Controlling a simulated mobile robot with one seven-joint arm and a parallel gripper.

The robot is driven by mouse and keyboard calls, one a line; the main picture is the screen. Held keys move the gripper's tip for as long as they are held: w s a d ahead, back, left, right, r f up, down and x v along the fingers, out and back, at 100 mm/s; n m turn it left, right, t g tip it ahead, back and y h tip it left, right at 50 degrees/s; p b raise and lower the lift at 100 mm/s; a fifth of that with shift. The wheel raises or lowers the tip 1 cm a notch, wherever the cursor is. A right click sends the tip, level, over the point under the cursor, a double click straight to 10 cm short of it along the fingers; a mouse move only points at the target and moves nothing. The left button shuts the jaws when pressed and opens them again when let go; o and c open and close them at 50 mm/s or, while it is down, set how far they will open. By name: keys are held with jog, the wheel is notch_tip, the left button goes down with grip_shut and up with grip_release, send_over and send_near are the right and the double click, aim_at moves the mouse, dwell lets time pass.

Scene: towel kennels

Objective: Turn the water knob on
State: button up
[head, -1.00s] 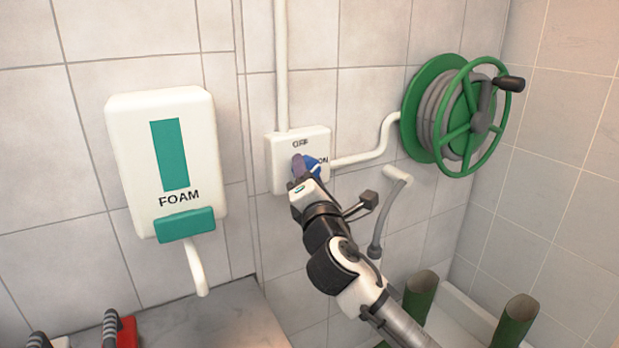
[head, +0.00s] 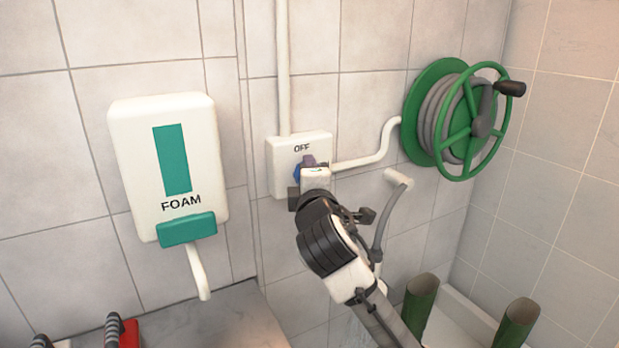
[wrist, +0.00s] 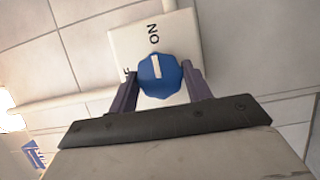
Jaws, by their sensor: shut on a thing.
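The blue water knob (wrist: 161,84) sits on a white control box (head: 284,181) on the tiled wall. The OFF label shows above the knob in the head view. In the wrist view, the knob's white line points toward the ON label (wrist: 153,34), and part of the OFF label shows at the left. My gripper (wrist: 159,71) is shut on the knob, with one purple-grey finger on each side. In the head view, my gripper (head: 309,163) and wrist cover most of the knob and the ON label.
A white foam dispenser (head: 208,133) hangs on the wall to the left. A green hose reel (head: 430,85) is at the right, joined to the box by a white pipe (head: 375,155).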

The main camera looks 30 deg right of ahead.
dwell(0.4)
jog(key=o, duration=1)
jog(key=shift+c, duration=0.2)
jog(key=b+v, duration=0.5)
jog(key=v, duration=0.8)
jog(key=shift+s+a+b, duration=0.2)
jog(key=shift+s+b, duration=0.15)
jog(key=shift+s, duration=0.1)
